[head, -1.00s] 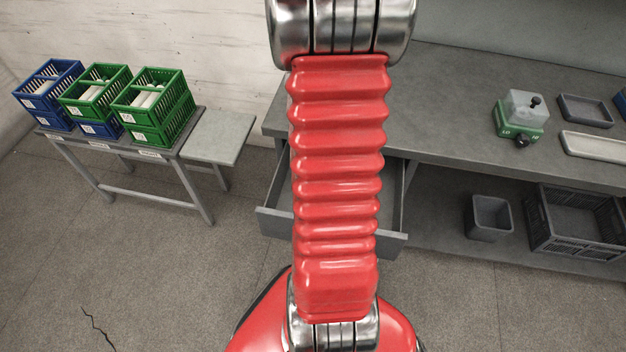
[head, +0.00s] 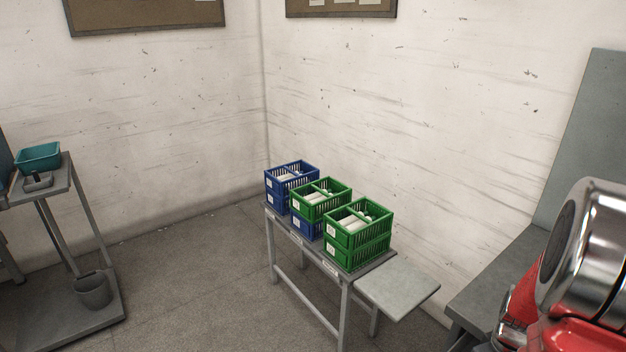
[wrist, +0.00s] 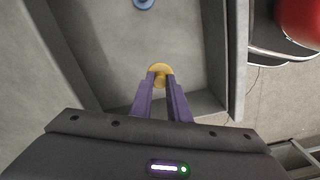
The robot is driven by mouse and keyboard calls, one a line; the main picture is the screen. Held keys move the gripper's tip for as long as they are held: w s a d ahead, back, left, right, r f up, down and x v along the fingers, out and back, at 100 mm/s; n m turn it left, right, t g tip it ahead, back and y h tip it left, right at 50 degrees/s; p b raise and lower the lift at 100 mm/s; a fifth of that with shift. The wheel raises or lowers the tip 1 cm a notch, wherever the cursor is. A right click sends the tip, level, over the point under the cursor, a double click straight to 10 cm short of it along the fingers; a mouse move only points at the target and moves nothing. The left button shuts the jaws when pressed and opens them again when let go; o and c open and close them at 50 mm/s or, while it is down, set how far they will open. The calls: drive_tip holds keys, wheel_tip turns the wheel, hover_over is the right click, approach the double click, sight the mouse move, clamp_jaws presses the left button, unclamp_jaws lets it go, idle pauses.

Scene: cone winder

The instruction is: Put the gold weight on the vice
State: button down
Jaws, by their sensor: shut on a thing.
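The gold weight (wrist: 160,69) shows in the wrist view as a round yellow piece at the tips of my purple fingers. My gripper (wrist: 160,82) is shut on it, over the inside of an open grey drawer (wrist: 190,50). How high the weight is above the drawer floor I cannot tell. A blue round piece (wrist: 143,3) lies in the drawer at the top edge of the wrist view. In the head view my gripper is out of frame. I cannot make out a vice for sure in either view.
Blue crates (head: 291,176) and green crates (head: 358,228) stand on a grey table (head: 345,290). A cart at the left holds a teal bin (head: 38,156) and a small grey object (head: 38,181), with a bucket (head: 93,289) below. The floor between is clear.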

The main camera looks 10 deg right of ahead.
drive_tip(key=shift+s+a+m, duration=0.1)
drive_tip(key=shift+a+m, duration=0.05)
drive_tip(key=shift+m, duration=0.35)
drive_tip(key=shift+w+d+r+m, duration=0.2)
drive_tip(key=shift+d+r+m, duration=0.15)
drive_tip(key=shift+m, duration=0.45)
drive_tip(key=shift+w+d+r+m, duration=0.3)
drive_tip(key=shift+w+r+m, duration=0.45)
drive_tip(key=shift+w, duration=0.2)
drive_tip(key=w+a+r, duration=0.2)
drive_tip(key=w+a, duration=0.3)
drive_tip(key=w, duration=0.4)
drive_tip(key=w+a+r, duration=0.3)
drive_tip(key=w+a, duration=0.1)
drive_tip(key=w, duration=0.5)
drive_tip(key=w+a+n, duration=0.2)
drive_tip(key=w+a, duration=0.3)
drive_tip(key=a, duration=0.6)
drive_tip(key=w+a+n, duration=0.2)
drive_tip(key=w+a, duration=0.2)
drive_tip(key=a, duration=0.8)
drive_tip(key=shift+w+a+r, duration=0.2)
drive_tip(key=shift+w+r, duration=0.2)
drive_tip(key=shift+r, duration=0.05)
